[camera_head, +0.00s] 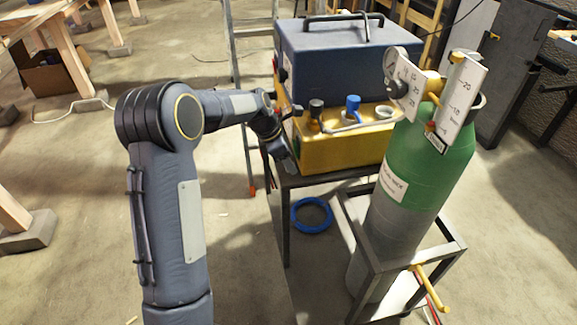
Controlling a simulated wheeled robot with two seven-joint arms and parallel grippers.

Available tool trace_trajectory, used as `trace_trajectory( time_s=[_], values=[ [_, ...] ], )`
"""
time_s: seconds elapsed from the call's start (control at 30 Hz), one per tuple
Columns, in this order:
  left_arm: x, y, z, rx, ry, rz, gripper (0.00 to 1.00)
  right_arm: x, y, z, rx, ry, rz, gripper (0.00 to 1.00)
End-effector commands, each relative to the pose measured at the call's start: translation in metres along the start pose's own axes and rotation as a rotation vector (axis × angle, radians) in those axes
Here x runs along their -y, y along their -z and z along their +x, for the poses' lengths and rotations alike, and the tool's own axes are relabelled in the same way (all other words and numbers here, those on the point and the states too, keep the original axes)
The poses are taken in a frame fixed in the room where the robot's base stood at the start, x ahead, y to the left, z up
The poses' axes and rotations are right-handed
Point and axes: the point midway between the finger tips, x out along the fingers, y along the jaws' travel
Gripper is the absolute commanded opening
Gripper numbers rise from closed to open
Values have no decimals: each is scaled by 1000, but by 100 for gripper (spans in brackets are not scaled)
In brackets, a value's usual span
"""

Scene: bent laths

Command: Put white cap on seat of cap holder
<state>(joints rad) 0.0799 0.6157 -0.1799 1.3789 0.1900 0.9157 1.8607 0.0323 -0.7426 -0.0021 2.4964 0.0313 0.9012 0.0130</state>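My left arm reaches in from the left, and my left gripper (287,160) is beside the left edge of a yellow box (335,150). Its fingers are small and dark, so I cannot tell whether they are open or shut, or whether they hold anything. On the yellow box stand a dark knob-like piece (316,106), a blue piece (353,104) and a pale ring-shaped piece (384,112). I cannot tell for sure which of these is the cap holder's seat. I cannot make out a separate white cap. My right gripper is out of view.
A dark blue case (335,60) stands behind the yellow box on a dark metal table (280,225). A green and grey gas cylinder (400,210) with gauges stands in a frame at right. A blue ring (311,215) lies low beneath the table. A ladder (233,60) stands behind.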

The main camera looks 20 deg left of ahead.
Motion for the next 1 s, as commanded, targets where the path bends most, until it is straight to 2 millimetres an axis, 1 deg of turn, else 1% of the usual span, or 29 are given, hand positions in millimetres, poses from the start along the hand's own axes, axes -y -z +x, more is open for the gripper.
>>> trace_trajectory(
  time_s=[0.03,0.07,0.37,0.63,0.8,0.83,0.97,1.0],
  values=[
    [0,0,0,0,0,0,45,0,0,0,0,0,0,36],
    [0,0,0,0,0,0,41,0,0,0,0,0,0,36],
    [0,0,0,0,0,0,2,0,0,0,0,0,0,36],
    [0,-1,-3,0,0,1,2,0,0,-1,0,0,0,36],
    [0,-7,-16,0,-1,2,2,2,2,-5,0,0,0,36],
    [0,-4,-17,-1,-1,-1,2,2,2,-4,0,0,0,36],
    [0,21,-26,-1,-1,-5,2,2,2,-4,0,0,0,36],
    [-1,30,-31,-1,-2,-7,2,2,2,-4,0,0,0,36]
  ],
)
